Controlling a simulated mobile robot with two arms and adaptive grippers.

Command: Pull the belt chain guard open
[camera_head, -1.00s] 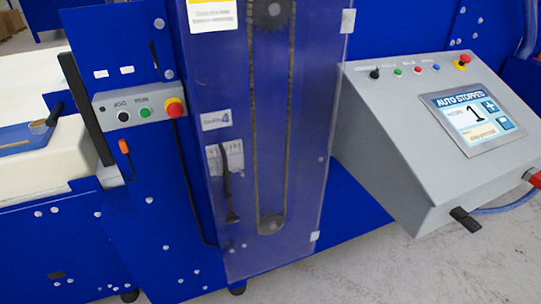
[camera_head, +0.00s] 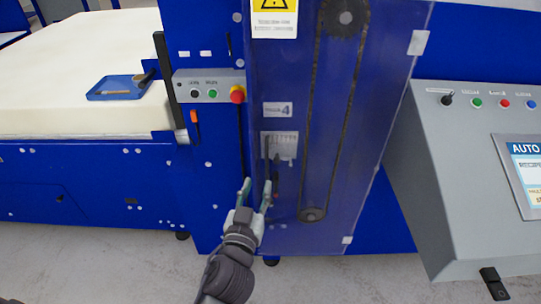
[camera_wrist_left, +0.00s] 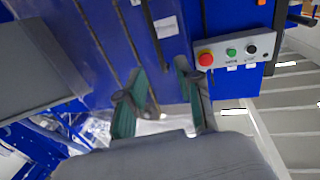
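The belt chain guard (camera_head: 385,110) is a clear, bluish panel over a long vertical chain loop (camera_head: 313,140). It looks closed in the head view. A dark handle (camera_head: 275,180) stands at its lower left. My left gripper (camera_head: 255,188) is open, its two green-grey fingers pointing up at the guard's lower left edge, close to the handle. I cannot tell whether it touches the handle. In the left wrist view the open fingers (camera_wrist_left: 158,88) spread in front of the blue machine, with the chain to their left. My right gripper is not in view.
A small panel (camera_head: 207,88) with a red emergency stop knob (camera_head: 237,94) sits left of the guard. A grey console (camera_head: 450,150) with a screen stands to the right. A foam block (camera_head: 80,60) bearing a blue tray (camera_head: 118,86) lies at the left. Pale floor (camera_head: 100,255) is clear in front.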

